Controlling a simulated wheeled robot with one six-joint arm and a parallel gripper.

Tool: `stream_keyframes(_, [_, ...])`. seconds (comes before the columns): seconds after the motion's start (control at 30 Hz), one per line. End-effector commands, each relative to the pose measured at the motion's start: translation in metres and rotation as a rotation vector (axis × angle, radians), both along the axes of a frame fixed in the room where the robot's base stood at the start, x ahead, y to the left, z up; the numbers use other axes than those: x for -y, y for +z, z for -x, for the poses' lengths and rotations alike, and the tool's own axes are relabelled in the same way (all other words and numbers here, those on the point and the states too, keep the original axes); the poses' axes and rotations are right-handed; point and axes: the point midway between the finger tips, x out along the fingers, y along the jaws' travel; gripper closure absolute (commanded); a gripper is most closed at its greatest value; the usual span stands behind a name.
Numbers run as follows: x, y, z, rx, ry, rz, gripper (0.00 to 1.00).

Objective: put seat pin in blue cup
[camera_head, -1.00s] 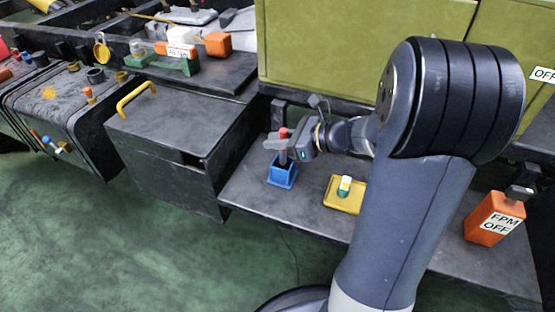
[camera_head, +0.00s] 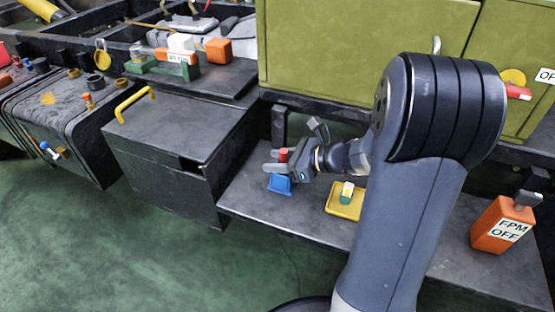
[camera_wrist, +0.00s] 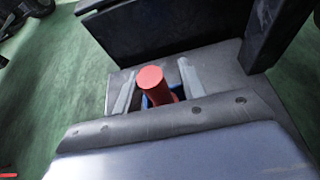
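The seat pin (camera_head: 283,155) has a red round top; it also shows in the wrist view (camera_wrist: 151,78), leaning slightly. The blue cup (camera_head: 281,186) stands on the dark low shelf, partly hidden by my gripper; a sliver of blue shows beside the pin in the wrist view (camera_wrist: 147,101). The pin stands at the cup, its lower end apparently inside, though the bottom is hidden. My gripper (camera_head: 280,165) is low over the cup. In the wrist view its two fingers (camera_wrist: 157,88) stand apart on either side of the pin, with gaps visible.
A yellow tray (camera_head: 337,208) with a green-and-white piece (camera_head: 347,192) lies right of the cup. An orange FPM OFF block (camera_head: 500,225) stands farther right. A dark box with a yellow handle (camera_head: 135,102) is on the left. Green cabinets (camera_head: 360,45) rise behind.

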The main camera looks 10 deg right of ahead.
Motion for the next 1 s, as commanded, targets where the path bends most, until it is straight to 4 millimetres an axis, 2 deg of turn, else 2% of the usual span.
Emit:
stream_keyframes(0.3, [0.000,0.006,0.000,0.001,-0.001,0.001,0.61])
stream_keyframes(0.37, [0.006,0.008,0.003,0.000,-0.002,0.001,0.61])
stream_keyframes(0.8, [0.067,0.040,0.047,0.001,-0.005,0.001,0.61])
stream_keyframes(1.0, [0.084,0.048,0.060,0.001,-0.002,0.000,0.61])
